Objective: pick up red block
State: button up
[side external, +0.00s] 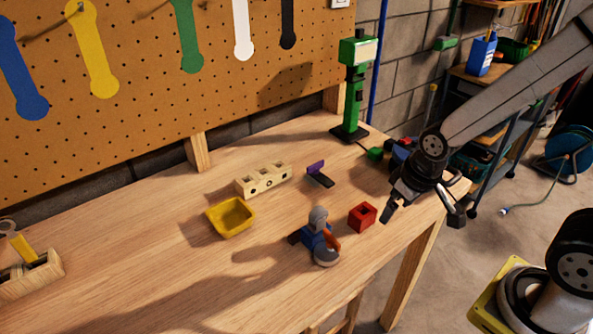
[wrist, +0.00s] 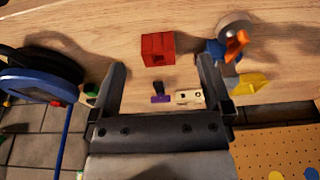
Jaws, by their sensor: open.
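The red block (side external: 362,216) sits on the wooden table near its right front edge, with a dark square hole in its top. In the wrist view the red block (wrist: 158,49) lies just beyond the fingertips, roughly centred between them. My gripper (side external: 420,214) is open and empty, to the right of the block and apart from it. Its two fingers also show in the wrist view (wrist: 162,65), one on either side of the block.
A blue and grey tool with an orange part (side external: 321,238) stands just left of the block. A yellow tray (side external: 231,217), a wooden block with holes (side external: 263,179) and a purple-black piece (side external: 319,175) lie further back. A green post (side external: 354,90) stands behind.

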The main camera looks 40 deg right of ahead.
jog(key=shift+w, duration=0.1)
jog(key=n+g, duration=0.2)
jog(key=n, duration=1.2)
send_near(363, 213)
jog(key=shift+s+f+y, duration=0.2)
jog(key=shift+s, duration=0.25)
jog(key=shift+s+f+y, duration=0.2)
jog(key=shift+s, duration=0.3)
jog(key=n, duration=0.1)
jog(key=w+n, duration=0.2)
jog(key=n, duration=0.1)
jog(key=shift+d+f+g+y, duration=0.2)
jog(key=shift+f+g+y, duration=0.1)
jog(key=shift+f, duration=0.05)
jog(key=shift+a+f, duration=0.2)
jog(key=shift+f, duration=1.1)
jog(key=shift+a+f, duration=0.2)
jog(key=shift+f, duration=1.05)
jog(key=shift+a+f, duration=0.2)
jog(key=shift+f, duration=1.1)
